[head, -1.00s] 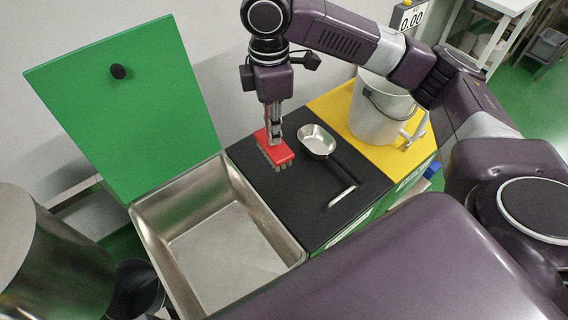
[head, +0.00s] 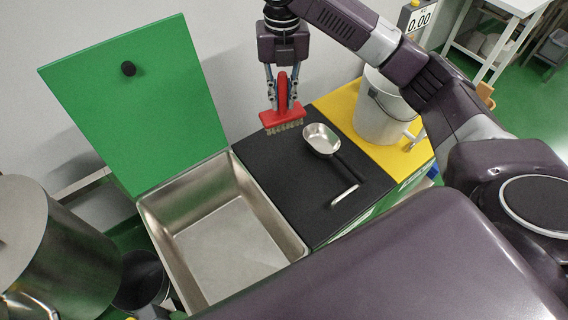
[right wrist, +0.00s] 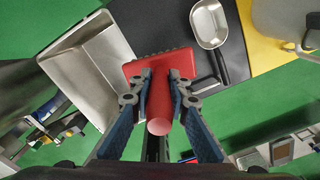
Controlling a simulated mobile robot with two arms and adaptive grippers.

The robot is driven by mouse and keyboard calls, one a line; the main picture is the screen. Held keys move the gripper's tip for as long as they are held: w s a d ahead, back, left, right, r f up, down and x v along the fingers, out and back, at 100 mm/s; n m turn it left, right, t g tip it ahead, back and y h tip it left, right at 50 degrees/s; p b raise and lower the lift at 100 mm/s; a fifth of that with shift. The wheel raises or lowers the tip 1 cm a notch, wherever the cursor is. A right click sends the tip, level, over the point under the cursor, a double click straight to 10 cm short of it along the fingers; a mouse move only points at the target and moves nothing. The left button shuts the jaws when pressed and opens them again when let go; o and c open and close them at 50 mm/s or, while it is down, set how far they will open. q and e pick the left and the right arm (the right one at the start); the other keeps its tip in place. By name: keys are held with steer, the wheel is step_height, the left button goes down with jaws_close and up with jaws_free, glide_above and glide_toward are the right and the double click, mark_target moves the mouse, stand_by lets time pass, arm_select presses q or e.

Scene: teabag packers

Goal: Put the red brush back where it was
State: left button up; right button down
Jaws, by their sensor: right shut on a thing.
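The red brush (head: 283,117) has a red block, an upright red handle and pale bristles pointing down. My right gripper (head: 283,86) is shut on its handle and holds it over the far part of the black mat (head: 290,168). In the right wrist view the brush (right wrist: 160,66) sits between the fingers of my right gripper (right wrist: 160,80), with the handle end toward the camera. Whether the bristles clear the mat is hard to tell, but the brush looks raised. My left gripper is not in view.
A metal scoop (head: 321,139) with a black handle lies on the mat, right of the brush. A steel bin (head: 172,222) with a raised green lid (head: 135,100) is to the left. A metal bucket (head: 376,112) stands on the yellow surface (head: 340,103).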

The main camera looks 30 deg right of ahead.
steer(key=shift+w+d+n, duration=0.25)
steer(key=shift+d+n, duration=0.05)
steer(key=shift+n, duration=0.8)
steer(key=shift+f, duration=0.3)
step_height(320, 180, down, 19)
steer(key=p, duration=0.4)
steer(key=shift+f, duration=0.2)
steer(key=shift+f, duration=0.2)
steer(key=c, duration=1.8)
jaws_free()
steer(key=shift+c, duration=0.2)
